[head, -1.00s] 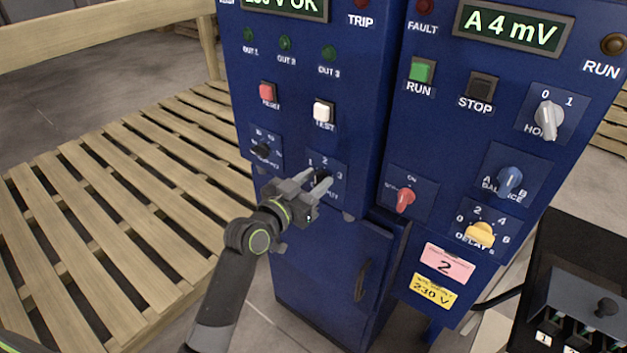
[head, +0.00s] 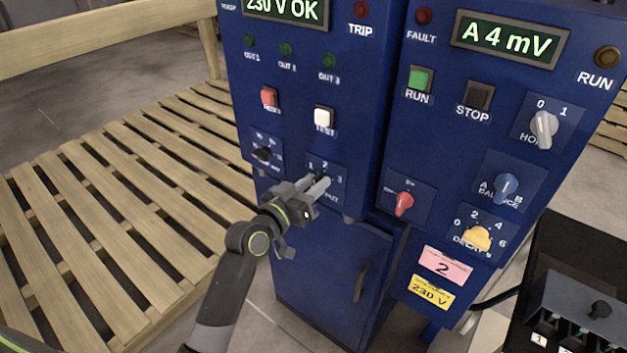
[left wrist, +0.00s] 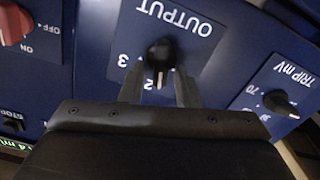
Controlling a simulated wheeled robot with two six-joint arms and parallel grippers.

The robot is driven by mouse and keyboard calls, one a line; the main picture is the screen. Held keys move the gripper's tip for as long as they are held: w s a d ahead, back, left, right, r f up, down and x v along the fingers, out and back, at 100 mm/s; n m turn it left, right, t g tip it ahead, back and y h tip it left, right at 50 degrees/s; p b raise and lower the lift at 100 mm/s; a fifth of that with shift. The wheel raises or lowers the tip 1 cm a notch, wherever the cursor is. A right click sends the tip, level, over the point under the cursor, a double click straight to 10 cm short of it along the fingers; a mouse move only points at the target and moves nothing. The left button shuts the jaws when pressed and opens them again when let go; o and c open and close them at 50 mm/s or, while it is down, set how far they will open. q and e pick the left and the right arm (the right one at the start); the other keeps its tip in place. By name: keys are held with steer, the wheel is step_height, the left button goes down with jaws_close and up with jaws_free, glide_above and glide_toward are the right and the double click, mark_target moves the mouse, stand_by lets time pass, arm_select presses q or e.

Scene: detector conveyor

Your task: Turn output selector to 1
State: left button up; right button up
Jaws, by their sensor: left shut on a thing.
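The output selector is a black knob (left wrist: 160,55) on a small blue plate marked OUTPUT (left wrist: 178,18), upside down in the left wrist view. Its light pointer mark points down the picture, close beside the 2; the 3 is to the left, and the 1 is hidden there. My right gripper is out of view.
A black trip selector (left wrist: 281,104) is on the right in the left wrist view. A red rotary switch (head: 403,204) is to the right of my gripper, and a red button (head: 269,97) and white button (head: 324,118) are above it. A wooden pallet (head: 110,215) lies left of the cabinet.

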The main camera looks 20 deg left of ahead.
arm_select(q)
steer(key=n, duration=0.1)
steer(key=n+p, duration=0.1)
steer(key=n, duration=0.1)
steer(key=n+p, duration=0.1)
steer(key=shift+a+n, duration=0.25)
steer(key=shift+n, duration=0.05)
steer(key=shift+w+a+f+n+p, duration=0.15)
steer(key=shift+n+p, duration=0.25)
steer(key=shift+n, duration=0.6)
steer(key=shift+s+d+f+n+p, duration=0.1)
steer(key=shift+n+p, duration=0.3)
steer(key=shift+n, duration=0.6)
steer(key=o, duration=0.6)
steer(key=b+v, duration=0.2)
steer(key=v, duration=1.5)
steer(key=shift+b, duration=0.35)
steer(key=shift+a, duration=0.15)
